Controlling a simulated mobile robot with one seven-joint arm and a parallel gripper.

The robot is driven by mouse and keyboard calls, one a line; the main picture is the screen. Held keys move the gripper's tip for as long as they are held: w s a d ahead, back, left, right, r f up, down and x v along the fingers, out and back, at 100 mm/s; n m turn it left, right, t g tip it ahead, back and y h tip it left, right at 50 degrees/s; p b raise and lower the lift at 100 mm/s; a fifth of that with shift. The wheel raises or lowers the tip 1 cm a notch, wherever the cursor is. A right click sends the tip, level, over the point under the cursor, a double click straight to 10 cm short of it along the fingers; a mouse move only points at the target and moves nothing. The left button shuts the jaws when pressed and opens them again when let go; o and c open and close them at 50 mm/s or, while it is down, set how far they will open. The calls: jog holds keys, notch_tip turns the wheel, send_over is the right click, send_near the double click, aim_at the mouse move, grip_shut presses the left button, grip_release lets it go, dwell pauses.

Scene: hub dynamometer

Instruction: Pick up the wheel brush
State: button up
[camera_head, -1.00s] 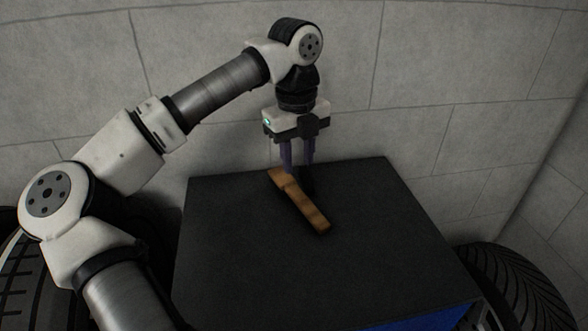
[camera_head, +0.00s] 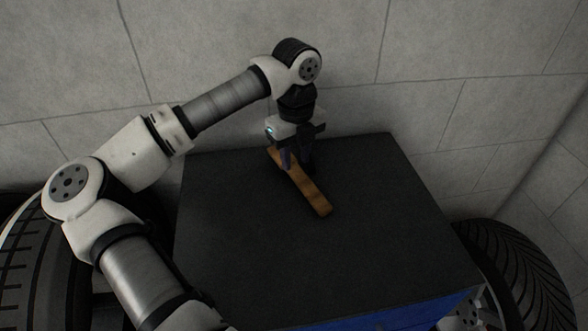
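The wheel brush (camera_head: 313,198) is a long orange-brown wooden bar. It lies on the dark top of a box-like cabinet, slanting from upper left to lower right. Bristles cannot be made out. My gripper (camera_head: 296,164) points straight down over the brush's far half. Its two purple-grey fingers look apart, one at the left side of the brush and one at the right. The fingertips are low, near the cabinet top. The fingers hide part of the brush, and contact with it cannot be made out.
The cabinet top (camera_head: 240,235) is otherwise bare, with a blue front panel (camera_head: 410,314) below its near edge. Tyres stand at the left (camera_head: 30,265) and right (camera_head: 515,275). A grey block wall (camera_head: 450,60) rises close behind.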

aim_at(297, 170)
notch_tip(297, 170, down, 5)
jog(key=shift+d+r+p, duration=0.1)
jog(key=shift+p, duration=0.85)
grip_shut()
jog(key=shift+r, duration=0.1)
notch_tip(297, 170, up, 20)
jog(key=b, duration=0.3)
jog(key=shift+b, duration=0.4)
jog(key=shift+c, duration=1.4)
grip_release()
jog(key=shift+c, duration=1.2)
